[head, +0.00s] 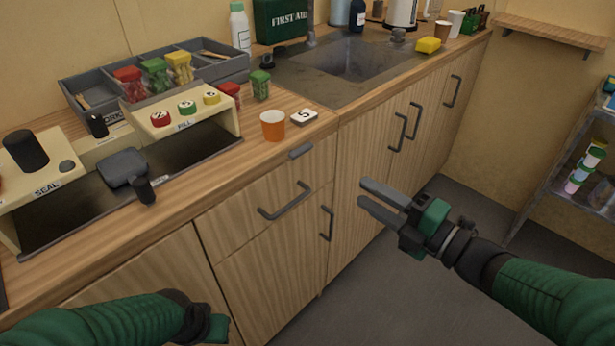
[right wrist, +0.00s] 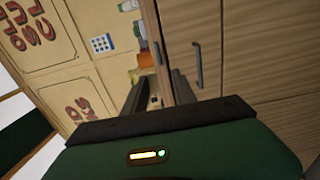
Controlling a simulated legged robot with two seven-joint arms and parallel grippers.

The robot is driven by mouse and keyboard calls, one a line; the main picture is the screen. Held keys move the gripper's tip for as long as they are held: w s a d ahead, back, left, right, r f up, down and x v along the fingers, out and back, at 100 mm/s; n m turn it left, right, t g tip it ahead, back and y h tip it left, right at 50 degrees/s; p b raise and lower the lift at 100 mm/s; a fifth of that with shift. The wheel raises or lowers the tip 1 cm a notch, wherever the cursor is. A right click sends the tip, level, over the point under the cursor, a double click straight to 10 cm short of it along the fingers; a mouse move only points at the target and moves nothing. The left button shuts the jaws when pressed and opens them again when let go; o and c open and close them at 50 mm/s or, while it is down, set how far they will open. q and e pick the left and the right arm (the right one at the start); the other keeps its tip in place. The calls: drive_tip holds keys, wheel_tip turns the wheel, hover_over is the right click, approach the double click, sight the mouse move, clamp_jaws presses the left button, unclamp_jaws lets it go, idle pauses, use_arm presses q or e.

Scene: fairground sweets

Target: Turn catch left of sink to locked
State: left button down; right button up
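The catch (head: 301,150) is a small grey bar at the counter's front edge, above a drawer and left of the sink (head: 365,58). It lies roughly along the edge; I cannot read a locked or unlocked mark. My right gripper (head: 363,192) is open and empty, in front of the cabinet doors, right of and below the catch and apart from it. Its two parted fingers also show in the right wrist view (right wrist: 158,88). My left gripper (head: 217,326) shows only in part at the bottom of the head view; its fingers are hidden.
A metal shelf (head: 565,165) stands at the right. The floor (head: 400,290) before the cabinets is clear.

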sight(302, 155)
drive_tip(key=b+x, duration=0.3)
drive_tip(key=x, duration=1.3)
drive_tip(key=shift+w+a+r, duration=0.1)
drive_tip(key=shift+w+a, duration=0.05)
drive_tip(key=shift+a, duration=0.1)
drive_tip(key=shift+c, duration=0.4)
clamp_jaws()
